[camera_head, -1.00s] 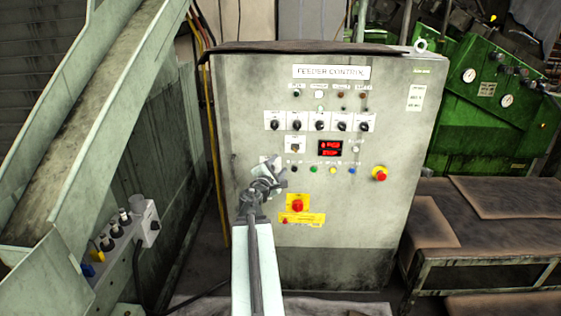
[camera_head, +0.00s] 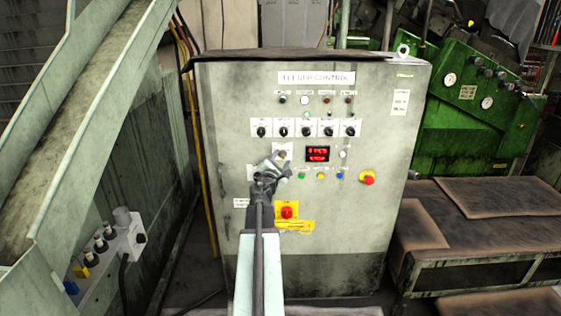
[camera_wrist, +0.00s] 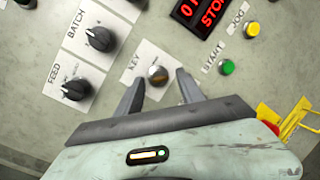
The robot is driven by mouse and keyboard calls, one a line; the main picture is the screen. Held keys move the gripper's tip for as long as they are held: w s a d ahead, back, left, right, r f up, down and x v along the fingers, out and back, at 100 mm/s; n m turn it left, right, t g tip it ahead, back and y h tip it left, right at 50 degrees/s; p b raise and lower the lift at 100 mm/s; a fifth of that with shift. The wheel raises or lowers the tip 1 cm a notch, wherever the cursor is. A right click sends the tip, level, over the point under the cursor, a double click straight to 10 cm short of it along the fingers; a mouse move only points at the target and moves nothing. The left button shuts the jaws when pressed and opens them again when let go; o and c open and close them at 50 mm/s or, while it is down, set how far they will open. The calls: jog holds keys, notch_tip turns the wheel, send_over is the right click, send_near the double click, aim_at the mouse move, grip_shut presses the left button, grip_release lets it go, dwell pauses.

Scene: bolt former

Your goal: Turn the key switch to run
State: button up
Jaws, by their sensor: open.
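The key switch (camera_wrist: 157,75) is a round metal knob on a white plate marked KEY in the wrist view. In the head view its plate (camera_head: 283,148) shows just above my gripper (camera_head: 277,165), and the plate's lower part is partly hidden by it. In the wrist view my open gripper (camera_wrist: 162,90) has its two dark fingers spread below and to either side of the knob. I see nothing between the fingers. I cannot tell how far the tips are from the panel, or which position the key points to.
The grey feeder control cabinet (camera_head: 390,215) has several black selector knobs (camera_head: 306,132) above the key and a red display (camera_head: 317,153) right of it. Coloured buttons and a red emergency stop (camera_head: 367,178) lie lower right.

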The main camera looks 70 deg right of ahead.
grip_shut()
jog(key=shift+r+m, duration=0.1)
jog(key=shift+m, duration=0.2)
jog(key=m+p, duration=0.2)
jog(key=shift+r+m+y, duration=0.2)
jog(key=shift+m+y, duration=0.1)
jog(key=shift+y, duration=0.1)
jog(key=m+p, duration=0.1)
jog(key=m, duration=0.1)
jog(key=m+t+y+p, duration=0.1)
jog(key=m+p, duration=0.1)
jog(key=shift+s+r+m+y, duration=0.1)
jog(key=shift+s+m+y, duration=0.05)
jog(key=shift+m+y, duration=0.15)
jog(key=m+t+y+p, duration=0.1)
jog(key=m, duration=0.2)
jog(key=shift+s+p, duration=0.1)
jog(key=shift+p, duration=0.2)
jog(key=m, duration=0.2)
jog(key=m+t, duration=0.1)
jog(key=m, duration=0.1)
jog(key=shift+s+t+y, duration=0.1)
jog(key=shift+t+y, duration=0.2)
jog(key=shift+y, duration=0.1)
